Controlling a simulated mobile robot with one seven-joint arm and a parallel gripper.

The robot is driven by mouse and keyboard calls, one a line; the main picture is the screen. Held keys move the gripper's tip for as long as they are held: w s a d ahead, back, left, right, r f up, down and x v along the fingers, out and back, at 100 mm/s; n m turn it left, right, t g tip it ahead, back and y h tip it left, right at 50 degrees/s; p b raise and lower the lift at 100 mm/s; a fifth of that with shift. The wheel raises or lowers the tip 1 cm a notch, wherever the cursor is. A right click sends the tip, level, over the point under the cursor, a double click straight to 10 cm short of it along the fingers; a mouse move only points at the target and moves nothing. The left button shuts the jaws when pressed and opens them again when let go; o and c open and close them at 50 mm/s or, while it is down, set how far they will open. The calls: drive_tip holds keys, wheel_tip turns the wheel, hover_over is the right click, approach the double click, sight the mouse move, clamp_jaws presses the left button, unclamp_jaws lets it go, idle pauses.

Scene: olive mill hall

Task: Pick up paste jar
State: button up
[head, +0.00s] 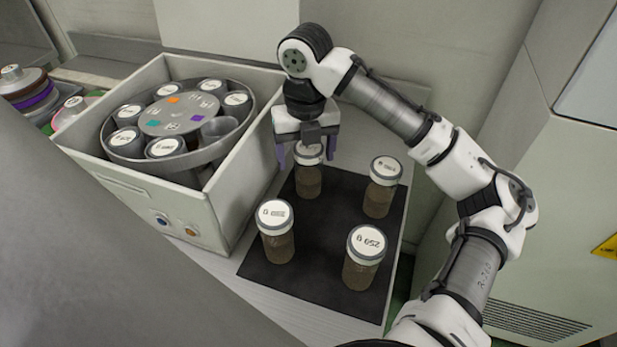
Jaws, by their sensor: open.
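Several paste jars with brown contents and white labelled lids stand upright on a black mat (322,237). The back left jar (308,182) is under my gripper (308,160). The gripper points down and is open, with its fingers at the height of that jar's lid, one on the left and one on the right. Whether the fingers touch the jar I cannot tell. The other jars are the back right jar (379,198), the front left jar (277,244) and the front right jar (362,270).
Left of the mat stands a pale square-sided machine (205,225) with a round rotor (180,120) holding several similar jars and one empty-looking slot. A cabinet (560,200) with a vent stands at the right. Stacked coloured discs (30,92) are at the far left.

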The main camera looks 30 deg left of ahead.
drive_tip(key=f, duration=0.4)
drive_tip(key=shift+w+d+f, duration=0.1)
drive_tip(key=shift+w, duration=0.2)
drive_tip(key=shift+c, duration=0.5)
drive_tip(key=c, duration=1)
wheel_tip(320, 180, up, 23)
drive_tip(key=p, duration=0.6)
drive_tip(key=shift+p, duration=0.3)
